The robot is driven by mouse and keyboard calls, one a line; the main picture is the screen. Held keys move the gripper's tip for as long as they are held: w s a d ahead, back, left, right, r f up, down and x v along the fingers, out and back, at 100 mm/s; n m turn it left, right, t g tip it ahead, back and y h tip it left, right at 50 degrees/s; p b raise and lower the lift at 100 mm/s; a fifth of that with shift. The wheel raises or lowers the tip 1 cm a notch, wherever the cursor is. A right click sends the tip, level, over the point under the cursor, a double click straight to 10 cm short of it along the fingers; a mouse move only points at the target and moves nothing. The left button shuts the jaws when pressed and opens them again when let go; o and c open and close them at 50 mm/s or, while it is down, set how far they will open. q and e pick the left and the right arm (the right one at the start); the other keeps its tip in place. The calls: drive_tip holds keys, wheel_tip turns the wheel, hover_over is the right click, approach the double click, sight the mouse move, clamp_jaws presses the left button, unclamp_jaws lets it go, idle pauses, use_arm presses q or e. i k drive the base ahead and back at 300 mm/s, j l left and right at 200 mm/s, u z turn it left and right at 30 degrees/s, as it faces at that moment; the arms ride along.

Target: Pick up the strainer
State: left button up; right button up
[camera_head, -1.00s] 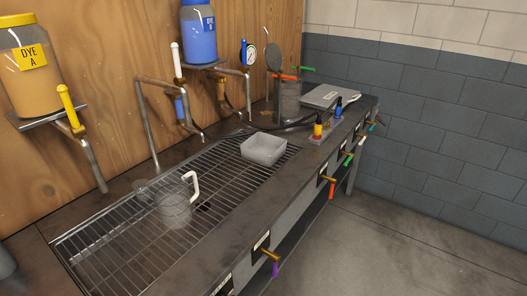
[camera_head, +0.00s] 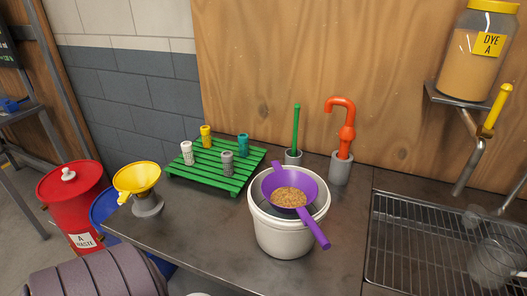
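The purple strainer (camera_head: 270,183) rests on top of a white bucket (camera_head: 283,238) on the workbench. Its bowl holds brown granular material (camera_head: 288,197). Its long handle (camera_head: 315,232) points toward the front right, past the bucket's rim, and a short tab sticks out at the back left. The bucket's inside is mostly hidden by the strainer. Neither of my grippers is in view.
Behind the strainer stand a green-handled tool (camera_head: 296,130) and an orange hooked tool (camera_head: 345,130) in grey holders. A green slatted rack (camera_head: 205,172) with several small cylinders and a yellow funnel (camera_head: 137,178) are at left. A wire drain grid (camera_head: 420,250) is at right.

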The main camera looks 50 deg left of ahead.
sight(289, 192)
drive_tip(key=u, duration=1.2)
drive_tip(key=j+z, duration=0.25)
drive_tip(key=j, duration=0.75)
